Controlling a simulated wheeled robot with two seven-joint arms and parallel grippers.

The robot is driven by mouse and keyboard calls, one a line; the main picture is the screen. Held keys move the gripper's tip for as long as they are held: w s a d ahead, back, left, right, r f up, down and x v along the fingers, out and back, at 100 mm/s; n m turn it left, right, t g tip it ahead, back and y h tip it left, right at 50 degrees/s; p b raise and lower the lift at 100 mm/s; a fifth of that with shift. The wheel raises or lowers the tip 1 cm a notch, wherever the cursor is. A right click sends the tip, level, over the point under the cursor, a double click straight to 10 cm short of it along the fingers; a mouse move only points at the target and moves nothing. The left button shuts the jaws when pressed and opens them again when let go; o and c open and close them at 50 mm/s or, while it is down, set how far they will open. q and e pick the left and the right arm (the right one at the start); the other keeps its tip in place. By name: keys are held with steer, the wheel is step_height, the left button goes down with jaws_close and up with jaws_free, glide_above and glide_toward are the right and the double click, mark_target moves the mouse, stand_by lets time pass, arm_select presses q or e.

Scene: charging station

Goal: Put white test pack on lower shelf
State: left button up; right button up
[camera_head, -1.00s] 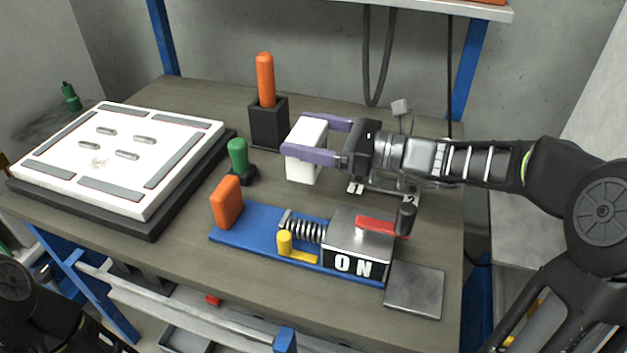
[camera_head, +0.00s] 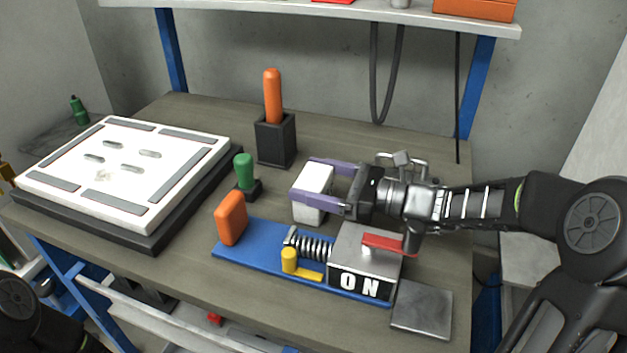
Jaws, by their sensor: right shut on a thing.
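The white test pack (camera_head: 313,194) is a white block held between the purple fingers of my right gripper (camera_head: 322,184). The right gripper is shut on it, behind the blue switch fixture. I cannot tell whether the block's bottom touches the tabletop. A lower shelf (camera_head: 160,318) shows in part below the table's front edge, with its pale front rail. My left arm shows only as a dark link in the bottom left corner; its gripper is out of view.
The blue fixture (camera_head: 262,240) with an orange block, spring and ON box (camera_head: 362,262) stands at the front. A white panel (camera_head: 118,170) on a black base fills the left. A black holder (camera_head: 276,140) with an orange handle and a green knob (camera_head: 244,172) stand behind. An upper shelf (camera_head: 300,14) spans the back.

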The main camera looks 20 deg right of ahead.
steer(key=shift+r, duration=0.1)
steer(key=o, duration=1.7)
steer(key=shift+o, duration=0.2)
steer(key=shift+d, duration=0.1)
steer(key=shift+s+d, duration=0.25)
steer(key=shift+d, duration=0.05)
steer(key=p+v, duration=0.2)
steer(key=v, duration=0.6)
steer(key=shift+s+d+p, duration=0.2)
steer(key=shift+d+p, duration=0.05)
steer(key=shift+p, duration=0.15)
steer(key=shift+s+d, duration=0.3)
steer(key=shift+d, duration=0.15)
steer(key=shift+s+d+p, duration=0.3)
steer(key=shift+s+d, duration=0.15)
steer(key=shift+d, duration=0.05)
